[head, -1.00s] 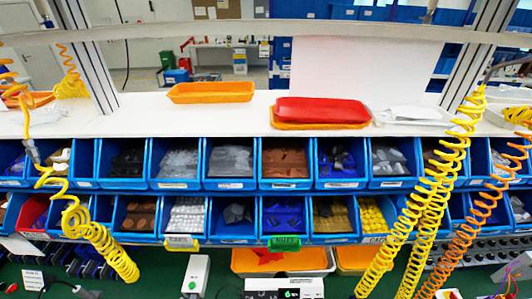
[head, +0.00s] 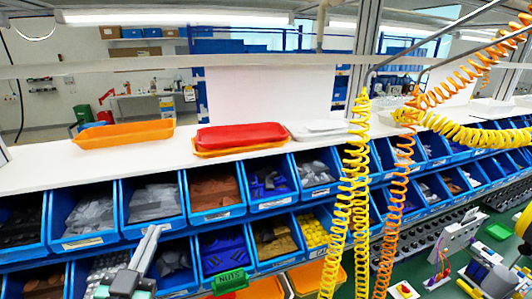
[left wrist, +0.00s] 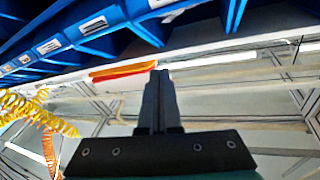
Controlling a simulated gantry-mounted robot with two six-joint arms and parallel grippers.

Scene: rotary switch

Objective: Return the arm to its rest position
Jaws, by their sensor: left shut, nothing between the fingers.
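My left gripper (head: 153,230) shows low in the head view, left of centre. It points up the picture in front of the blue bins, with its narrow grey fingers together and nothing between them. In the left wrist view the dark fingers (left wrist: 158,75) are also pressed together, pointing up the picture, empty. My right gripper shows in neither view now. A white and grey switch-like device (head: 440,245) stands at the right of the head view, well apart from my left gripper; its details are too small to tell.
Two rows of blue part bins (head: 150,205) run across the view below a white shelf (head: 50,170). An orange tray (head: 125,133) and a red tray (head: 240,135) lie on the shelf. Coiled yellow hoses (head: 350,200) and orange hoses (head: 398,200) hang at the right.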

